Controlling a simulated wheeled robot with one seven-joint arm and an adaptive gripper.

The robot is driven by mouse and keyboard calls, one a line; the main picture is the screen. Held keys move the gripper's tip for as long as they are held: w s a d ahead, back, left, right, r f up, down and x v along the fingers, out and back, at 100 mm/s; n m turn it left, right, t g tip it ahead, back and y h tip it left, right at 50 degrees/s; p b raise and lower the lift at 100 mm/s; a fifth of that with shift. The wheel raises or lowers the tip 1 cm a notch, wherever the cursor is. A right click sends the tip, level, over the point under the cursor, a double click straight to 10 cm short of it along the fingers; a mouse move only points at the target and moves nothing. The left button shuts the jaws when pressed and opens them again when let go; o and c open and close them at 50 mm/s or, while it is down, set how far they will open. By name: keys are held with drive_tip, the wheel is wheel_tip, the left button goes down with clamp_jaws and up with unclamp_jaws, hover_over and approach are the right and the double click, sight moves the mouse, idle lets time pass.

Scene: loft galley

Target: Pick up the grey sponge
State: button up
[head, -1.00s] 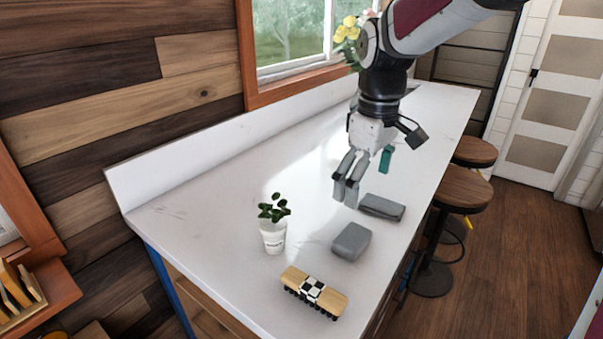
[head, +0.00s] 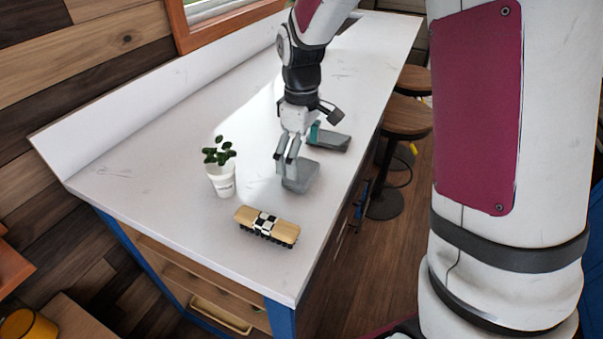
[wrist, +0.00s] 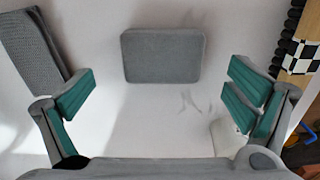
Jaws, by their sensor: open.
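The grey sponge (head: 302,177), a rounded block, lies flat on the white counter. In the wrist view the sponge (wrist: 160,55) sits ahead of the fingers, centred between them and apart from both. My gripper (head: 285,172) points down over the counter, beside or just above the sponge; the head view does not show the exact gap. In the wrist view my gripper (wrist: 163,100) is open and empty, its green-padded fingers spread wide.
A wooden brush with a checkered band (head: 266,226) lies in front. A white cup with a plant (head: 221,180) stands to the left. The counter (head: 150,170) is clear farther left.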

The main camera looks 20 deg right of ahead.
sight(301, 169)
wheel_tip(301, 169, down, 4)
drive_tip(key=shift+s+f+p, duration=0.15)
drive_tip(key=shift+f+p, duration=0.05)
drive_tip(key=shift+p, duration=0.2)
drive_tip(key=c, duration=1)
drive_tip(key=shift+c, duration=0.2)
wheel_tip(301, 169, up, 10)
drive_tip(key=shift+r+b, duration=0.1)
drive_tip(key=shift+b, duration=0.5)
